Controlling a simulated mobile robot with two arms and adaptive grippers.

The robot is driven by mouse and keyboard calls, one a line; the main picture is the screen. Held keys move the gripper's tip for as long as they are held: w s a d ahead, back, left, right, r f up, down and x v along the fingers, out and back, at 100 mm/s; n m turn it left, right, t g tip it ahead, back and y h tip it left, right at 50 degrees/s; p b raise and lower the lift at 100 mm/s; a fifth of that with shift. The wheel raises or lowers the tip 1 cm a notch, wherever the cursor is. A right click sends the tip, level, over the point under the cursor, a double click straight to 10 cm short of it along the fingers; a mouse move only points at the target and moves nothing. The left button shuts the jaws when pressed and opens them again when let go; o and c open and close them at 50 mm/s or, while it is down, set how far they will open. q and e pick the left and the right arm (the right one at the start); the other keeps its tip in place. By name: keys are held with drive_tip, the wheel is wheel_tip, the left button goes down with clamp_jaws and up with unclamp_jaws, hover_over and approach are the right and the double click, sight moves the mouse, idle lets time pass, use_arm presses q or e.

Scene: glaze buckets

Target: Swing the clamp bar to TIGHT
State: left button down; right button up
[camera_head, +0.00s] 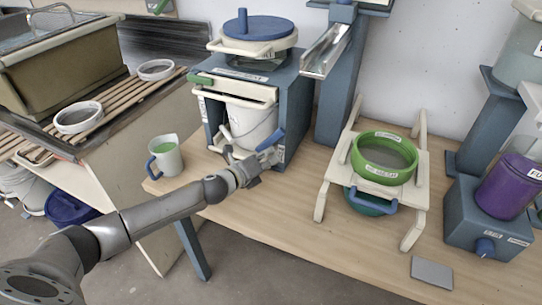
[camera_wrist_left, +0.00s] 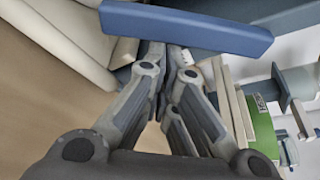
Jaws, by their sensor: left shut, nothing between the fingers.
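A blue bar, which looks like the clamp bar (camera_head: 271,140), sticks out at the lower front right of the blue-grey stand (camera_head: 296,100). In the left wrist view the blue bar (camera_wrist_left: 185,25) runs across the top, just beyond the fingertips. A white bucket (camera_head: 250,126) sits inside the stand. My left gripper (camera_head: 240,156) is shut and empty in front of the bucket, close to the bar; I cannot tell whether they touch. In the left wrist view its fingers (camera_wrist_left: 165,68) lie close together. No TIGHT mark is readable. My right gripper is not in view.
A cream bar with a green end (camera_head: 200,80) crosses the stand's upper front. A jug (camera_head: 165,156) of green liquid stands at the table's left edge. A green sieve (camera_head: 384,158) rests on a cream rack at right.

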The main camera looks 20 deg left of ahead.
use_arm(q)
drive_tip(key=shift+a+r, duration=0.1)
drive_tip(key=shift+a, duration=0.05)
drive_tip(key=a+r+m+y+p, duration=0.1)
drive_tip(key=p, duration=0.2)
drive_tip(key=a+r+m+y+p, duration=0.1)
drive_tip(key=m+p, duration=0.1)
drive_tip(key=p, duration=0.2)
drive_tip(key=a+r+m+y+p, duration=0.1)
drive_tip(key=a+m+p, duration=0.1)
drive_tip(key=p, duration=0.2)
drive_tip(key=shift+w+r+g, duration=0.1)
drive_tip(key=shift+r+g, duration=0.05)
drive_tip(key=shift+g, duration=0.15)
drive_tip(key=shift+a+r+m+y+p, duration=0.2)
drive_tip(key=shift+m+y+p, duration=0.1)
drive_tip(key=shift+m+p, duration=0.45)
drive_tip(key=shift+a+r+p, duration=0.25)
drive_tip(key=shift+r+p, duration=0.05)
drive_tip(key=shift+p, duration=0.35)
